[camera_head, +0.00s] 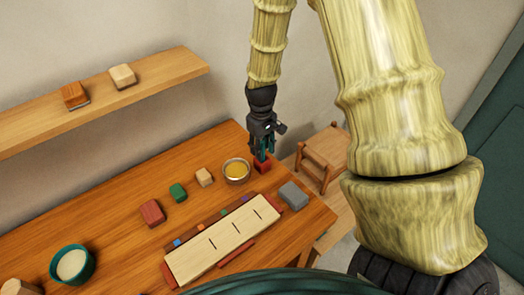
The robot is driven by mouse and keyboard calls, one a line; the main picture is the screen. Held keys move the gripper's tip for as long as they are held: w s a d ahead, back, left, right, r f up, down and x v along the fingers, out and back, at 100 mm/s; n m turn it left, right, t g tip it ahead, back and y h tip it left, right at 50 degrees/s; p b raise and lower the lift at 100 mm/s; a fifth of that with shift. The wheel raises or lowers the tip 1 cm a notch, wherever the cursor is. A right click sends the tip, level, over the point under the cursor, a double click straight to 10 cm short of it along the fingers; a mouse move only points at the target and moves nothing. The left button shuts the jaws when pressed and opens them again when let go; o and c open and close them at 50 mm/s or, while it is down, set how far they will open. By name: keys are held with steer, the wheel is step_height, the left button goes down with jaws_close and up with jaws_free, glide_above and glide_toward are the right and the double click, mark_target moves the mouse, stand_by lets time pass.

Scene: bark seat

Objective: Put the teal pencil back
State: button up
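My gripper (264,152) points down at the right back part of the wooden table, just above or at a small red block (263,167). Teal strips show at its fingertips; I cannot tell whether they are its fingers or a teal pencil. Whether the fingers are open or shut is too small to tell. No teal pencil shows clearly elsewhere. A pale board (207,251) with several dark slots lies near the table's front, with small coloured squares along its back edge and red pieces at its ends.
On the table (110,225) are a bowl with yellow contents (236,171), a beige block (204,177), a green block (178,192), a red block (152,213), a grey block (293,195) and a teal bowl (72,264). A wall shelf (150,80) holds two blocks.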

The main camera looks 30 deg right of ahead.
step_height(320, 180, up, 10)
steer(key=shift+w+r, duration=0.1)
steer(key=shift+r, duration=0.1)
stand_by(0.3)
steer(key=shift+a, duration=0.1)
